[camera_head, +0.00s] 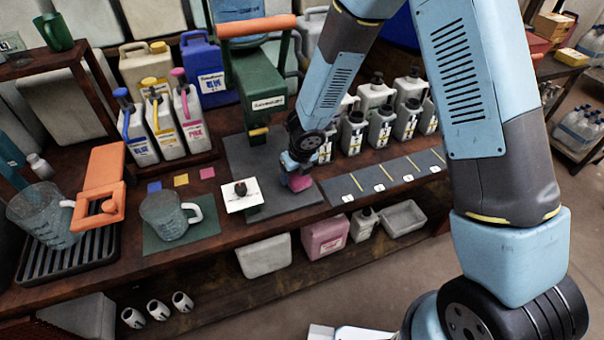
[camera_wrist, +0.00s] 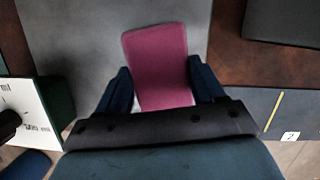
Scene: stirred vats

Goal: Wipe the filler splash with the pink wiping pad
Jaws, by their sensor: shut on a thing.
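My gripper (camera_wrist: 162,88) is shut on the pink wiping pad (camera_wrist: 157,55), with one dark finger on each side of it. In the head view the pad (camera_head: 299,183) is low over the dark grey plate (camera_head: 250,162) in front of the green filler (camera_head: 262,88). I cannot tell whether the pad touches the plate. No splash can be made out on the bare parts of the plate; any under the pad or my gripper is hidden.
A white square plate with a black knob (camera_head: 240,195) stands close left of the pad. Capped bottles (camera_head: 380,128) and a marked grey strip (camera_head: 375,180) are to the right. A clear jug (camera_head: 165,215) stands on a green mat at left.

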